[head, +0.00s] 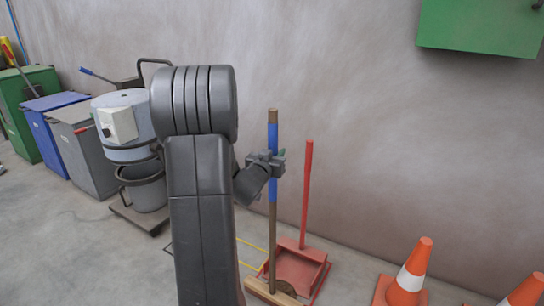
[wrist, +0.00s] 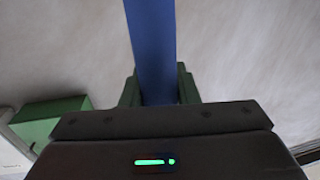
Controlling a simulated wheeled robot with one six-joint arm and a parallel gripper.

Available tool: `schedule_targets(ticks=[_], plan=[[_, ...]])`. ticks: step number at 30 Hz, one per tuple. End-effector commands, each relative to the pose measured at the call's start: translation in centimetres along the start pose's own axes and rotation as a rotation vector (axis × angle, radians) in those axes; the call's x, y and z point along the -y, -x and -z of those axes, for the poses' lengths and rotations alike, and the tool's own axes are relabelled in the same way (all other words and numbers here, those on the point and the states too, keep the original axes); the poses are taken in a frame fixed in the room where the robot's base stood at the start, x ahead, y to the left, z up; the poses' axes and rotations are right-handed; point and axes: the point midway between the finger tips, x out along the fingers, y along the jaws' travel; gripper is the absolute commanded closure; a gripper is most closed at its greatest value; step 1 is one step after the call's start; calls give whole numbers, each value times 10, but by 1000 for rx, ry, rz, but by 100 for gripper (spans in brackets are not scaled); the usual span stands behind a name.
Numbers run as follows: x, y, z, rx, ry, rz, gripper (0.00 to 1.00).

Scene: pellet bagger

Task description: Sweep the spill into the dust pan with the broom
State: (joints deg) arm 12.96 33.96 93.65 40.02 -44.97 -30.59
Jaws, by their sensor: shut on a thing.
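The broom (head: 272,220) stands upright near the wall, with a brown handle, a blue grip section and a pale wooden head at the floor. My gripper (head: 273,163) is shut on the blue section of the handle. The wrist view shows the blue grip (wrist: 152,50) between the green-padded fingers (wrist: 158,90). The red dust pan (head: 298,268) lies on the floor just right of and behind the broom head, its long red handle (head: 306,190) upright near the wall. The spill cannot be made out; my arm hides part of the floor.
Orange and white cones (head: 408,275) stand at the lower right. A grey drum on a trolley (head: 126,125) and grey, blue and green bins (head: 82,150) line the left wall. A green box (head: 482,25) hangs at upper right. Yellow lines (head: 250,244) show on the floor.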

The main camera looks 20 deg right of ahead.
Motion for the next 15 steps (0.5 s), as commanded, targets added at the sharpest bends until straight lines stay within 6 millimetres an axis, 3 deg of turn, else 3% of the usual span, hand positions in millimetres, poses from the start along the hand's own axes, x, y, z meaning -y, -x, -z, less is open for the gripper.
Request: schedule_targets(ticks=[5,15], plan=[[0,0,4,-3,-1,2,100],[5,22,25,-3,0,3,100]])
